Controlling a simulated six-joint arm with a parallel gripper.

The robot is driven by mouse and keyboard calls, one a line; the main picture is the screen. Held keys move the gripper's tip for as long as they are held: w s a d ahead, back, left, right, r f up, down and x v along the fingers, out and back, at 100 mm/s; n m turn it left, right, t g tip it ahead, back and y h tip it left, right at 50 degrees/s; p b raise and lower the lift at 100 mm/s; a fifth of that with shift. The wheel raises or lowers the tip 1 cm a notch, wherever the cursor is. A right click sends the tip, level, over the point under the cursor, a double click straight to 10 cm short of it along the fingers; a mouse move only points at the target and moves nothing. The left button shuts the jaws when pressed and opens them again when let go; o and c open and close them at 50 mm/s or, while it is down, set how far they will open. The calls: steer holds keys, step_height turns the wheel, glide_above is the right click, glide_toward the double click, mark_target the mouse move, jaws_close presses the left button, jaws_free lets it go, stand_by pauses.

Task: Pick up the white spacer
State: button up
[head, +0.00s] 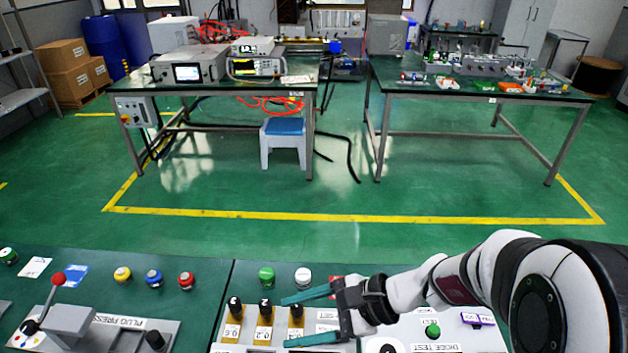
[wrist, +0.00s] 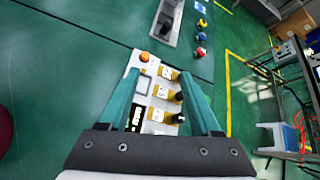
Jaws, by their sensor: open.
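A small round white piece (head: 303,276), which may be the white spacer, stands at the back of the bench panel in the head view, right of a green button (head: 266,276). I cannot tell for sure that it is the spacer, and I cannot make it out in the wrist view. My gripper (head: 285,321) is open and empty over the panel, its fingers pointing left, nearer the front edge of the picture than the white piece. In the wrist view the open fingers (wrist: 160,66) frame labelled amber blocks with black knobs (wrist: 178,97).
The black-knobbed amber blocks (head: 264,318) stand in a row by my fingers. A plug press (head: 100,325) with a red-topped lever is at left, with yellow, blue and red buttons (head: 153,278) behind it. A diode test panel (head: 440,335) is at right. Two instrument tables stand farther back.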

steer(key=w+d+f+m+t+y, duration=0.1)
steer(key=w+d+f+m+t, duration=0.2)
steer(key=w, duration=0.4)
steer(key=m+t+h, duration=0.2)
steer(key=m+t, duration=0.3)
steer(key=m, duration=0.3)
glide_toward(303, 279)
steer(key=shift+m, duration=0.3)
steer(key=x, duration=1.4)
steer(key=shift+w+d+f, duration=0.1)
steer(key=shift+w+d, duration=0.15)
steer(key=shift+w, duration=0.2)
jaws_close()
